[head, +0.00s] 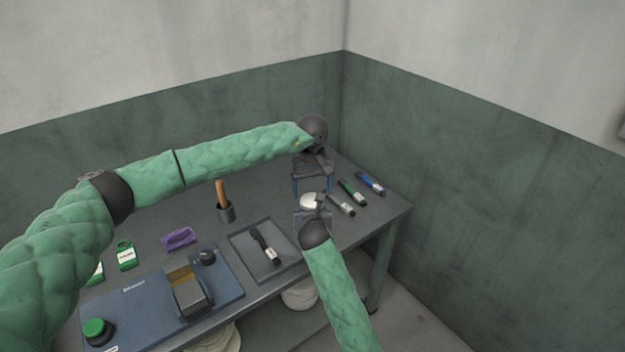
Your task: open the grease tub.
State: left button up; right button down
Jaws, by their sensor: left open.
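A small round white-topped tub (309,200), which looks like the grease tub, sits on the dark table near its right end. My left gripper (312,189) is open, pointing down on the far side of the tub, with its two blue-tipped fingers apart. My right gripper (313,213) reaches in from the near side, right at the tub, and hides its lower near part. I cannot tell whether the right fingers touch or hold the tub.
Several marker-like tubes, including green (352,192) and blue (371,183) ones, lie right of the grippers. Left are a tray (240,244) holding a dark tube, a cup (226,214) with a wooden-handled tool, a purple item (179,238) and a blue machine (140,305). Walls stand behind and right.

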aim_at(312, 200)
pick_arm(q)
jog(key=shift+f, duration=1.8)
jog(key=shift+c, duration=0.2)
jog(key=c, duration=0.9)
jog(key=n, duration=0.7)
jog(key=shift+d, duration=0.1)
jog(key=shift+c, duration=0.2)
jog(key=o, duration=0.9)
jog(key=shift+o, duration=0.9)
